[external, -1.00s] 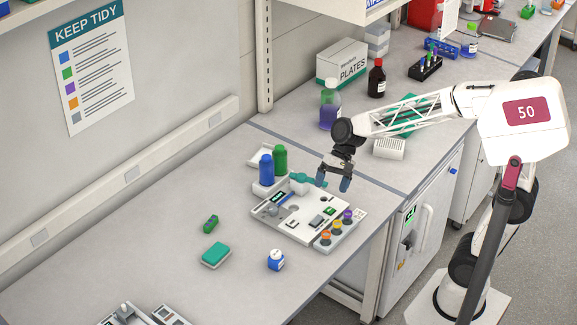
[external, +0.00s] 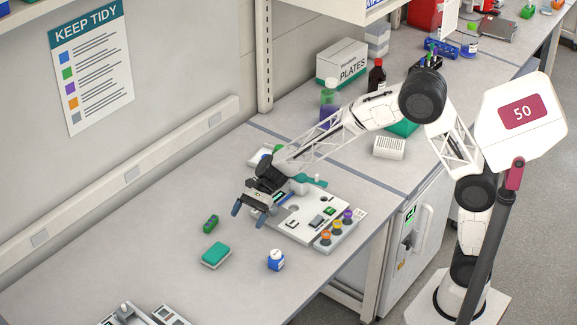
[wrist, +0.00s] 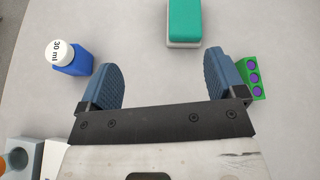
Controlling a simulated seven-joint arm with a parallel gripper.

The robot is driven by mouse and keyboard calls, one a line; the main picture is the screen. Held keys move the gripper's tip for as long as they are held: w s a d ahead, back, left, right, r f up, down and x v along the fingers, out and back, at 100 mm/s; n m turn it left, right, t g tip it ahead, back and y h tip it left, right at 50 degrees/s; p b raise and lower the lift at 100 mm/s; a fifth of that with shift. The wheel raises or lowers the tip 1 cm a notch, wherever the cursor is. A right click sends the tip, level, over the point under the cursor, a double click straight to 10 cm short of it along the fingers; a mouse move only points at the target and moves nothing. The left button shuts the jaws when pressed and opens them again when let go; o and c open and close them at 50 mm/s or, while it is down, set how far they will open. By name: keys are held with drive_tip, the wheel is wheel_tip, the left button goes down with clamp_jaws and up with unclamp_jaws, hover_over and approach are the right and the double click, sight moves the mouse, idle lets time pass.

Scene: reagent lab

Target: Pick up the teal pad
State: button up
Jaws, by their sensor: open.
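The teal pad (external: 216,254) is a small block with a teal top and a pale base, lying flat on the bench in the external view. It also shows at the top of the wrist view (wrist: 184,22), ahead of my fingers and a little right of the middle between them. My gripper (external: 249,220) is open and empty, above the bench near the left edge of the white instrument board. It is apart from the pad, up and to the right of it in the external view. In the wrist view its two blue fingers (wrist: 168,85) are wide apart with bare bench between them.
A green block with purple dots (external: 211,223) lies beyond the pad, close to my right finger in the wrist view. A white-capped blue bottle (external: 275,260) stands right of the pad. The instrument board (external: 318,212) is under my arm. Bench left of the pad is clear.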

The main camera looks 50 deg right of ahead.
sight(216, 251)
drive_tip(key=w+a+f, duration=0.1)
drive_tip(key=w+a+f+m+y, duration=0.1)
drive_tip(key=a+f, duration=0.1)
drive_tip(key=w+a+f+m, duration=0.1)
drive_tip(key=a, duration=0.1)
drive_tip(key=shift+w+f, duration=0.2)
drive_tip(key=shift+w, duration=0.1)
drive_tip(key=shift+a, duration=0.15)
drive_tip(key=shift+x, duration=1.2)
drive_tip(key=shift+a, duration=0.1)
drive_tip(key=shift+x, duration=2.5)
drive_tip(key=c, duration=0.9)
